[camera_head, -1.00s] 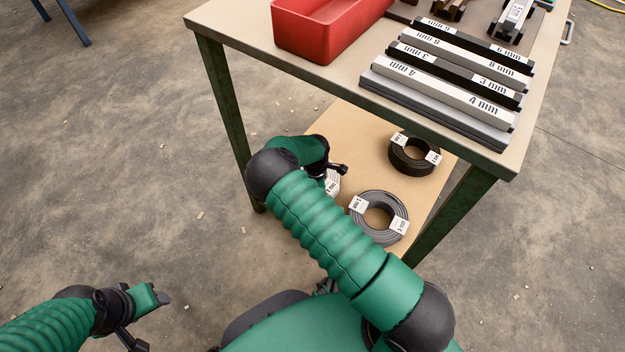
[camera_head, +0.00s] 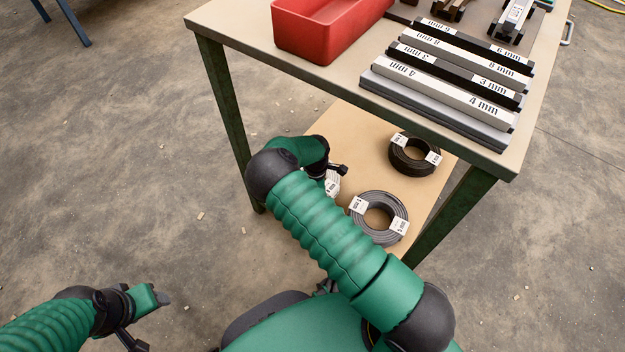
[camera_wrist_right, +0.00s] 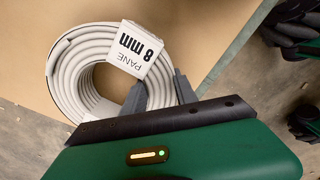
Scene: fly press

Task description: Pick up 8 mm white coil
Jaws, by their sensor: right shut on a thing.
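The white coil (camera_wrist_right: 85,65) lies on the lower shelf in the right wrist view, with a tag (camera_wrist_right: 134,52) reading "8 mm". My right gripper (camera_wrist_right: 160,88) is shut on the coil's near right side, just below the tag. In the head view only a small part of the white coil (camera_head: 333,184) shows, with the rest hidden behind my right arm. The right gripper's fingers are hidden there. My left gripper (camera_head: 150,320) is at the lower left over the floor, away from the table, and its finger gap is not clear.
A grey coil (camera_head: 378,238) and a black coil (camera_head: 408,173) lie on the lower shelf (camera_head: 350,130) to the right. The tabletop above (camera_head: 262,45) holds a red bin (camera_head: 318,40) and several labelled bars (camera_head: 445,88). A green table leg (camera_head: 225,105) stands left of the shelf.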

